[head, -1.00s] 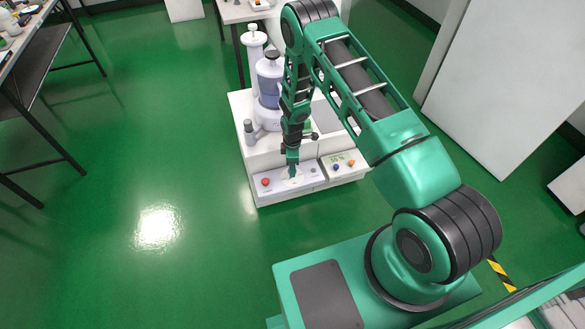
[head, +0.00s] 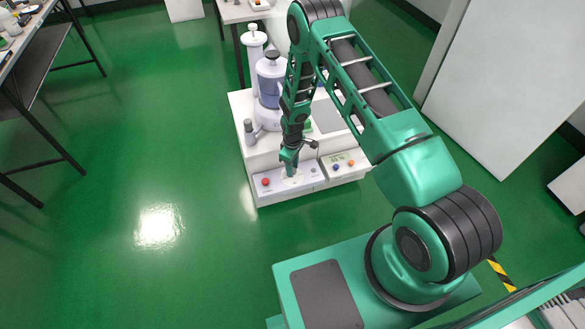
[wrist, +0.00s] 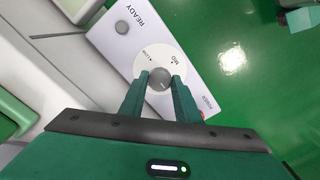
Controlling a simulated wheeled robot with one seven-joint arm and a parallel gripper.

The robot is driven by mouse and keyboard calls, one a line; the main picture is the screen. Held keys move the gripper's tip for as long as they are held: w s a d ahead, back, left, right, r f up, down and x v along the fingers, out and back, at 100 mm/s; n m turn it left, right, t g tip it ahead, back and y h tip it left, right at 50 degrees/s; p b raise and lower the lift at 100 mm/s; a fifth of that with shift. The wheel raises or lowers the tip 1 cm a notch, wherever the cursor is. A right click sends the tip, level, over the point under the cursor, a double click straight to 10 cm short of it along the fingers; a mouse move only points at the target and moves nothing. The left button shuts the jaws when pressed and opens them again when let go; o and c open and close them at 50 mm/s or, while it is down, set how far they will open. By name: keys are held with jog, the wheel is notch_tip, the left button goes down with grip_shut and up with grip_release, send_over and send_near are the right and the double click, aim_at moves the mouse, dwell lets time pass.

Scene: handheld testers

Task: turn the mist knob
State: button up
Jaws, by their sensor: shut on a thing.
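The grey mist knob (wrist: 160,78) sits on a round white dial (wrist: 172,58) marked LOW and MID on the white control panel (wrist: 185,45). My gripper (wrist: 160,84) is shut on the knob, with one green finger on each side of it in the wrist view. In the head view my gripper (head: 291,173) reaches down onto the front panel of the white machine (head: 250,155) and hides the knob. Any HIGH mark on the dial is not seen.
A red button (head: 265,182) is left of my gripper on the panel. A dark READY spot (wrist: 122,27) is at the panel's other end. A second panel with blue and orange buttons (head: 351,163) is to the right. Purple-grey vessels (head: 270,85) stand behind. Green floor is clear at left.

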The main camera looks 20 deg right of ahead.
jog(key=shift+w+a, duration=0.1)
jog(key=shift+w, duration=0.15)
jog(key=o, duration=1)
jog(key=shift+o, duration=0.2)
jog(key=shift+s, duration=0.1)
notch_tip(320, 180, up, 11)
jog(key=shift+f, duration=0.1)
